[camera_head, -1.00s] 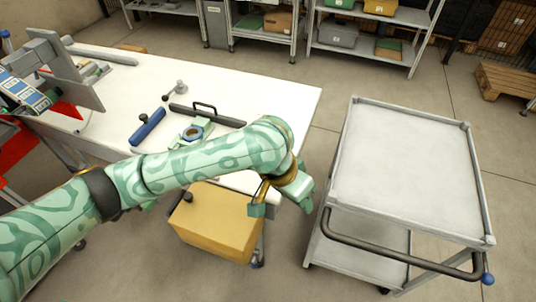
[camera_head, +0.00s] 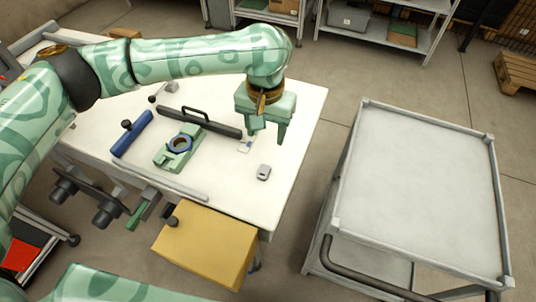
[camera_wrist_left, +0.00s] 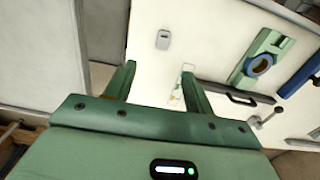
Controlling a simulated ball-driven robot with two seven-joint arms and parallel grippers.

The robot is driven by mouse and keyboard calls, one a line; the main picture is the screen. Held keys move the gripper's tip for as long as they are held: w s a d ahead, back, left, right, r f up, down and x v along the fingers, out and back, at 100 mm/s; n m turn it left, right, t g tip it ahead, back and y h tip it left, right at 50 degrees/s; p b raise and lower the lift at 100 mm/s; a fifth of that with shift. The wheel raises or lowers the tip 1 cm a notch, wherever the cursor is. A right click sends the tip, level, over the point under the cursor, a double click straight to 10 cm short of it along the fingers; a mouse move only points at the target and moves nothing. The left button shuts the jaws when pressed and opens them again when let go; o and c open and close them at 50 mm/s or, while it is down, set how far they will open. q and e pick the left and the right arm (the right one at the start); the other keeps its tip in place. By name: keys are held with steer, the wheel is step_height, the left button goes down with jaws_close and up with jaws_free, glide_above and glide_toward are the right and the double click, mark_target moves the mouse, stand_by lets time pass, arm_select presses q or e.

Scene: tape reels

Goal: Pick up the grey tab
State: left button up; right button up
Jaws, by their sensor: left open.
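A small grey tab (camera_head: 263,172) lies on the white table (camera_head: 225,185), near its right side. It also shows in the left wrist view (camera_wrist_left: 163,39), ahead of the fingers. My left gripper (camera_head: 267,136) is open and empty, pointing down above the table behind the tab, with a gap between fingertips and tab. In the left wrist view its two fingers (camera_wrist_left: 158,70) are spread apart, and nothing is between their tips. My right gripper does not show; only a piece of patterned green arm appears at the bottom of the head view.
A green block with a blue ring (camera_head: 178,146), a blue bar (camera_head: 131,134) and a dark bar with a handle (camera_head: 198,121) lie left of the tab. A small pale card (camera_head: 245,146) lies near the gripper. A yellow box (camera_head: 205,245) sits at the table's front. A grey cart (camera_head: 425,190) stands right.

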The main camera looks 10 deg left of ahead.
arm_select(q)
steer(key=b, duration=0.6)
glide_above(263, 173)
steer(key=f, duration=1)
steer(key=shift+w+d+f, duration=0.15)
steer(key=shift+w+d, duration=0.15)
steer(key=shift+d, duration=0.05)
steer(key=shift+f, duration=0.45)
steer(key=shift+s+f, duration=0.1)
steer(key=shift+f, duration=0.1)
steer(key=f+b, duration=0.4)
steer(key=f, duration=0.1)
steer(key=shift+s+a, duration=0.1)
steer(key=shift+a, duration=0.3)
steer(key=shift+r, duration=0.25)
steer(key=shift+c, duration=0.3)
steer(key=c, duration=1)
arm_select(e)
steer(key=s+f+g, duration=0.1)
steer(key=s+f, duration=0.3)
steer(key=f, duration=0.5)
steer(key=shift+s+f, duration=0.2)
